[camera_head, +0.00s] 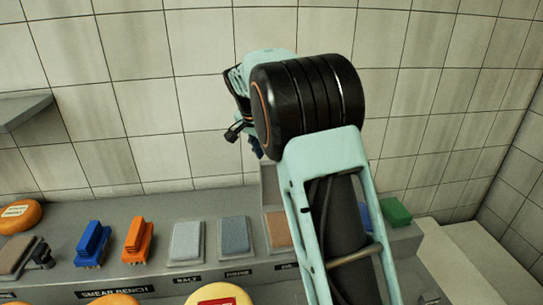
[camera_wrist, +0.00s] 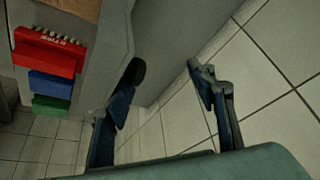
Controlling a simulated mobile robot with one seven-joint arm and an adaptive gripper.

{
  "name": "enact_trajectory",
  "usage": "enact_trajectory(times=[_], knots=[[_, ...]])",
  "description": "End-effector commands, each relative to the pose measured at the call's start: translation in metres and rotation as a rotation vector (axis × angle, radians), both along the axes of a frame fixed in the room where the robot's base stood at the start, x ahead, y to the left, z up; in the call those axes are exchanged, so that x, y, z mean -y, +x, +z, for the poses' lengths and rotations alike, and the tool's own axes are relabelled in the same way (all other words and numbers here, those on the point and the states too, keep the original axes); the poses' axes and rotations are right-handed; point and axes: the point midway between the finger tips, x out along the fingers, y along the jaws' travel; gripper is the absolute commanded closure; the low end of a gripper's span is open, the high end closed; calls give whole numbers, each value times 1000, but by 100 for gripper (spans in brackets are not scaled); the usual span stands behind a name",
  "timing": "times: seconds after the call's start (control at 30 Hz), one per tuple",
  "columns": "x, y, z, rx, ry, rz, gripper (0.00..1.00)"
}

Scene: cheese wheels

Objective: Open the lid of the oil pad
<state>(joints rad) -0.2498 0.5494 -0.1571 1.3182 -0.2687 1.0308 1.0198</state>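The oil pad (camera_head: 278,230) is the orange-brown pad on the grey bench in the head view, above a label reading OIL. My arm covers its right side, and I cannot make out its lid clearly. A brown surface (camera_wrist: 72,8) at the top left of the wrist view may be the same pad. My gripper (camera_wrist: 165,72) is open, its two fingers apart with nothing between them. In the wrist view a grey block edge lies just beyond the left fingertip; I cannot tell if they touch. In the head view my arm mostly hides the gripper.
The salt pad (camera_head: 187,242) and brine pad (camera_head: 234,236) lie left of the oil pad. Blue (camera_head: 92,244) and orange (camera_head: 138,240) brushes stand further left. Red (camera_wrist: 48,52), blue (camera_wrist: 50,84) and green (camera_wrist: 50,105) blocks show in the wrist view. A tiled wall (camera_head: 180,120) stands behind.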

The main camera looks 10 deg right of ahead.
Motion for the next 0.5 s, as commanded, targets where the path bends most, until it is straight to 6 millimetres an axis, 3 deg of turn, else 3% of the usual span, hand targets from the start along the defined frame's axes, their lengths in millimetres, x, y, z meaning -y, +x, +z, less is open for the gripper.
enact_trajectory(times=[0.03,0.17,0.27,0.5], knots=[[-6,-4,-19,-23,12,-3,60],[-8,-6,-10,-20,12,-1,60],[-13,-11,5,-16,12,2,60],[-28,-26,65,7,12,9,60]])
